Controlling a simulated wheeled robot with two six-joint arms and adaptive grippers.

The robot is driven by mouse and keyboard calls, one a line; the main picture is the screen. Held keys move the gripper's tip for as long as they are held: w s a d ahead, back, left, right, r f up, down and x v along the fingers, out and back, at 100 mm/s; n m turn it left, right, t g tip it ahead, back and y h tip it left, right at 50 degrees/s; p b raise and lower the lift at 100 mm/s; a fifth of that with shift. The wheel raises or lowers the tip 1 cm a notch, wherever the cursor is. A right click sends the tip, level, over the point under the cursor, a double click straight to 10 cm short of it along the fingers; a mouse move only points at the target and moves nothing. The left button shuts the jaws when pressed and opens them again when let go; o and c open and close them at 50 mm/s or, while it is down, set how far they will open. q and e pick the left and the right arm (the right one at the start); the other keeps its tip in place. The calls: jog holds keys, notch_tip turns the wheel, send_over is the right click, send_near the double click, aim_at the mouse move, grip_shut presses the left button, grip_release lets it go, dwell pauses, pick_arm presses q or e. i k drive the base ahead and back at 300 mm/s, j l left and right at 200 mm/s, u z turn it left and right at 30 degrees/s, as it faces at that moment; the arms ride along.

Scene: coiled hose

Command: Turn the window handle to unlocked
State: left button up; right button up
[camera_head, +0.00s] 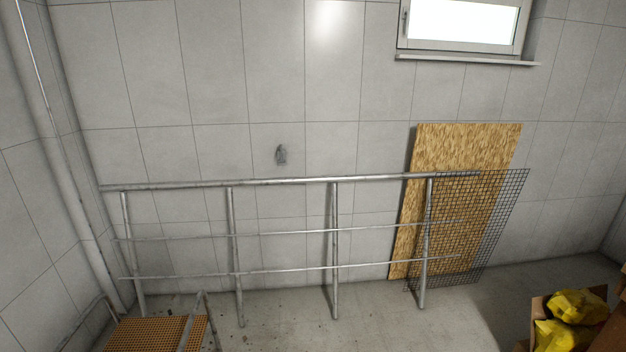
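The window (462,22) is high on the tiled wall at the top right of the head view, with its upper edge cut off. Its pane is bright white inside a grey frame. A small dark window handle (404,24) sits on the left side of the frame and looks upright; it is too small to read its lock position. Neither of my grippers shows in this view.
A metal railing (282,181) runs along the wall. An OSB board (462,150) and a wire mesh panel (495,220) lean below the window. A box with yellow bags (578,307) is bottom right. An orange grating (150,333) is bottom left. A sill (468,60) juts out.

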aim_at(406, 13)
jog(key=i+l, duration=0.2)
jog(key=i, duration=0.35)
jog(key=i+l+u, duration=0.1)
jog(key=i, duration=0.45)
jog(key=i+l, duration=0.3)
jog(key=i, duration=0.2)
jog(key=i+l+u, duration=0.1)
jog(key=i+l, duration=0.15)
jog(key=i, duration=0.3)
jog(key=i+l, duration=0.3)
jog(key=i, duration=0.2)
